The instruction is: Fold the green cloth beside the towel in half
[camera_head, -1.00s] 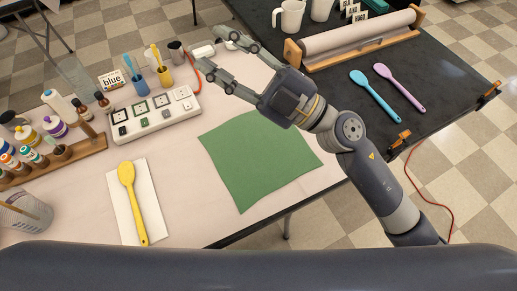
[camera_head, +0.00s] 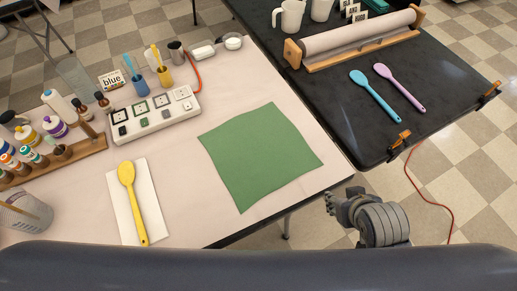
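The green cloth (camera_head: 258,157) lies spread out flat as a single rough square on the pale table, near its right edge. The white towel (camera_head: 119,196) lies flat to its left, with a yellow spoon (camera_head: 132,203) on it. My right gripper (camera_head: 335,204) shows at the lower right, beyond the table's edge and apart from the cloth. It is seen small and from behind its wrist, so its fingers' opening cannot be made out. My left gripper is not in view.
A power strip (camera_head: 152,113) stands behind the towel, with cups and brushes behind it. A bottle rack (camera_head: 62,158) is at the left. A dark table (camera_head: 335,92) adjoins on the right, bearing a paper roll (camera_head: 358,38) and two spoons. The pale table around the cloth is bare.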

